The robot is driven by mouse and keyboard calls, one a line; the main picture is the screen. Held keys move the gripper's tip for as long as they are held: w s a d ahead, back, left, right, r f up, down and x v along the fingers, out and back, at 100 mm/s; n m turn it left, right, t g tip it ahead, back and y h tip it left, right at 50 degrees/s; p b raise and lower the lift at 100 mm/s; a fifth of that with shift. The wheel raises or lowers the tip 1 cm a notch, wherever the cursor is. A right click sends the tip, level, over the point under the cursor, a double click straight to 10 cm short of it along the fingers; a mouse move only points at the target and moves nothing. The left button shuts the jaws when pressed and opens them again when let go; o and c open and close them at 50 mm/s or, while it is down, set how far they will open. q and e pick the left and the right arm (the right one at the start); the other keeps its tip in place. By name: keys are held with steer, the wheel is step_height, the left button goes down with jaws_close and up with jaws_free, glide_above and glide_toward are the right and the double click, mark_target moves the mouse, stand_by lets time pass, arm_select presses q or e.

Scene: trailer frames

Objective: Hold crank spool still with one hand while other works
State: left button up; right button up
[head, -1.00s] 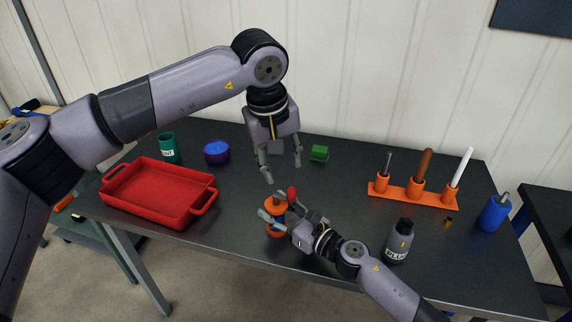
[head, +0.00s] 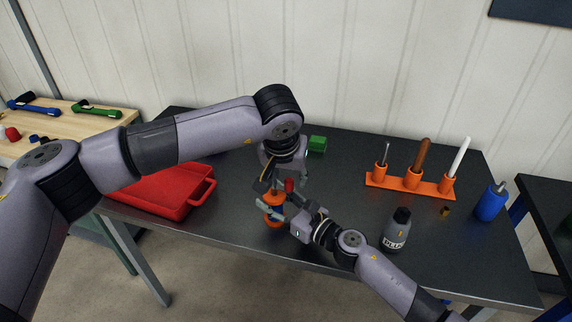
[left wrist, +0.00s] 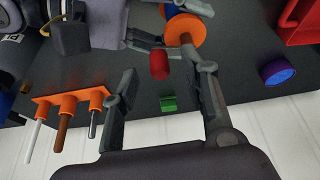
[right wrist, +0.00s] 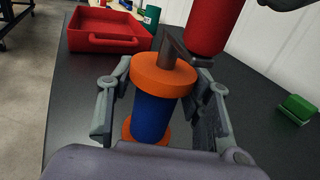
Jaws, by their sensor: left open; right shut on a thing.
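The crank spool has orange flanges, a blue wound middle (right wrist: 150,115) and a dark crank arm with a red knob (right wrist: 207,28). It stands upright near the table's front edge; its orange flange (head: 273,218) shows in the head view. My right gripper (right wrist: 165,95) is shut around the spool's blue middle, one finger on each side. My left gripper (left wrist: 160,85) is open above the spool, with the red knob (left wrist: 159,66) between its spread fingers in the left wrist view. The left arm partly hides the spool in the head view.
A red tray (head: 160,190) lies to the left. A green block (head: 317,144) sits behind. An orange rack (head: 410,183) with tools, a grey bottle (head: 396,230) and a blue bottle (head: 490,205) stand to the right. A purple-blue round container (left wrist: 278,72) is near the tray.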

arm_select(q)
steer(key=shift+x, duration=1.15)
steer(key=shift+c, duration=0.3)
jaws_close()
